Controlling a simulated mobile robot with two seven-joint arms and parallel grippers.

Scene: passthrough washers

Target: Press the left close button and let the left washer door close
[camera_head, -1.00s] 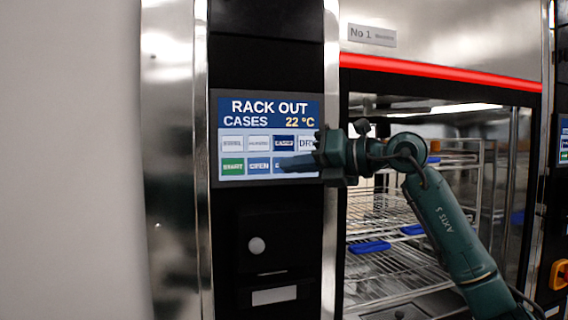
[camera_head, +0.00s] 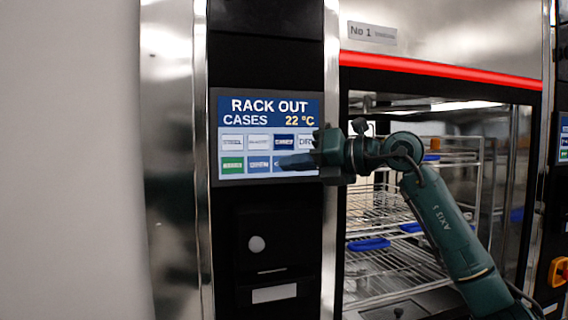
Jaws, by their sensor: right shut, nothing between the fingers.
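The left washer's touch panel (camera_head: 268,107) is lit and reads "RACK OUT", "CASES" and "22 °C", with two rows of buttons. In the bottom row a green button (camera_head: 232,165) and a blue button (camera_head: 258,164) show. A further blue button to their right is mostly hidden by my right gripper (camera_head: 284,162). The right gripper is shut and empty, its tips over that button; I cannot tell whether they touch the screen. The left washer opening (camera_head: 440,180), under a red strip, stands open, with a wire rack (camera_head: 375,285) inside. My left gripper is out of view.
A steel post (camera_head: 330,230) stands between the panel and the opening. A second screen (camera_head: 563,138) and an orange-yellow switch (camera_head: 558,272) are at the right edge. A bare wall (camera_head: 70,160) fills the left.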

